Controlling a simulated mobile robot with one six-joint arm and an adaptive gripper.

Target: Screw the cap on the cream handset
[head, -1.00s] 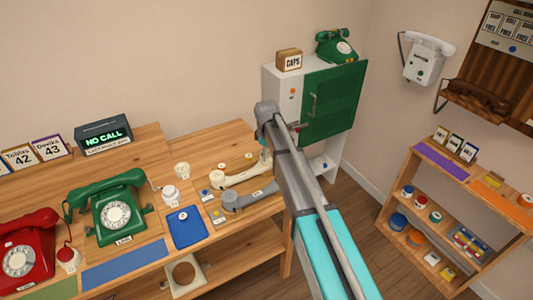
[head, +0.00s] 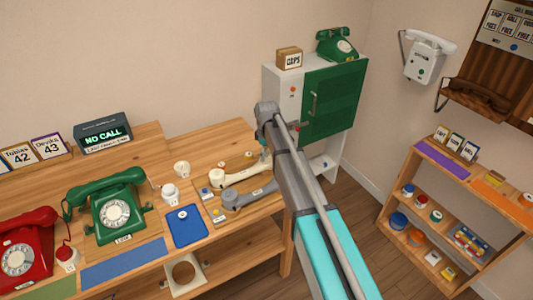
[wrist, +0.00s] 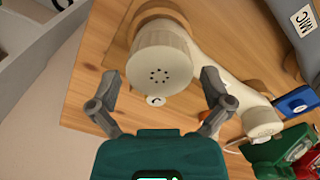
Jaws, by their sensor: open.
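The cream handset (head: 240,175) lies on a wooden board on the workbench, above the grey handset (head: 252,192) in the head view. In the wrist view the cream handset (wrist: 218,75) runs down to the right. Its near end is a round ribbed cream piece (wrist: 158,65) with small holes in its face. I cannot tell whether this piece is a separate cap or how tightly it sits. My gripper (wrist: 160,84) is open, with one finger on each side below this end, not closed on it. In the head view my arm hides most of the gripper.
A blue tray (head: 187,226), a white jar (head: 169,192) and a green phone (head: 115,205) stand left of the handsets. The green-doored cabinet (head: 331,100) stands behind my arm and bears a box labelled CAPS (head: 289,59). A shelf unit (head: 470,180) is at right.

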